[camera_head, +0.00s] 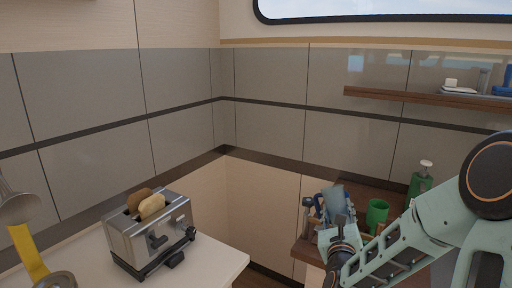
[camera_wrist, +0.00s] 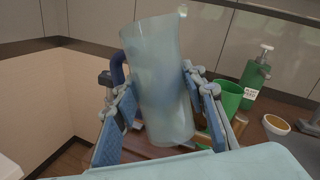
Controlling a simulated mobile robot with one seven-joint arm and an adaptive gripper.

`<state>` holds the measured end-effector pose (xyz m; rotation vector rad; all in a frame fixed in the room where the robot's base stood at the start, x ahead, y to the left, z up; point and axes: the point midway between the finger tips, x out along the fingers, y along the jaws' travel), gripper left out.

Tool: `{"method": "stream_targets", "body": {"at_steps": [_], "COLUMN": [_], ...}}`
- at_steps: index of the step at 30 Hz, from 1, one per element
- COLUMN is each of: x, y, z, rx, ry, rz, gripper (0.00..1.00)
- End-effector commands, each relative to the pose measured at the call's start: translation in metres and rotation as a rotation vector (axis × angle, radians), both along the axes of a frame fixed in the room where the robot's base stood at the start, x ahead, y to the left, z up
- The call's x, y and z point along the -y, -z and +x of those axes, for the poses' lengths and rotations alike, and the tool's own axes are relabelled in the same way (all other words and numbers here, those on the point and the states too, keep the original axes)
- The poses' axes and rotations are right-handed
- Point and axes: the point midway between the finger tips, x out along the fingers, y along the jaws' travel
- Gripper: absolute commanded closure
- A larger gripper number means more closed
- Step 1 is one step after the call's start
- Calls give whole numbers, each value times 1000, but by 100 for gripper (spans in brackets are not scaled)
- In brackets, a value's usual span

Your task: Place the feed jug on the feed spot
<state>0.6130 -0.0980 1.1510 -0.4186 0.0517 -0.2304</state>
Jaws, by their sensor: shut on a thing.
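The feed jug, a pale blue translucent vessel (camera_head: 334,198), is between the fingers of my gripper (camera_head: 337,218) above the wooden counter at the right. In the wrist view the jug (camera_wrist: 165,82) stands slightly tilted, with my gripper (camera_wrist: 148,76) shut on it, one blue-padded finger on each side. A dark blue curved part (camera_wrist: 117,68) shows left of the jug; I cannot tell whether it is its handle. The jug hides part of the counter behind it. I cannot make out a marked feed spot in either view.
A green cup (camera_head: 377,212) and a green pump bottle (camera_head: 420,180) stand on the wooden counter (camera_wrist: 145,151) close to the jug. A small bowl (camera_wrist: 276,125) sits farther right. A toaster with bread (camera_head: 150,230) stands on the pale counter at left. A shelf (camera_head: 400,95) is above.

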Motion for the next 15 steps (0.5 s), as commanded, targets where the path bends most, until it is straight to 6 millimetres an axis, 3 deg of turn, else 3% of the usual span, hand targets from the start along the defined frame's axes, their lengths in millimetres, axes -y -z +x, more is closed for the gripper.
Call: {"method": "stream_targets", "body": {"at_steps": [1, 6, 15], "x": [-11, -41, -80], "y": [19, 59, 114], "z": [-8, -30, -59], "rx": [-7, -5, -1], "ry": [-26, -97, -191], "rz": [5, 6, 3], "gripper": [96, 96, 96]}}
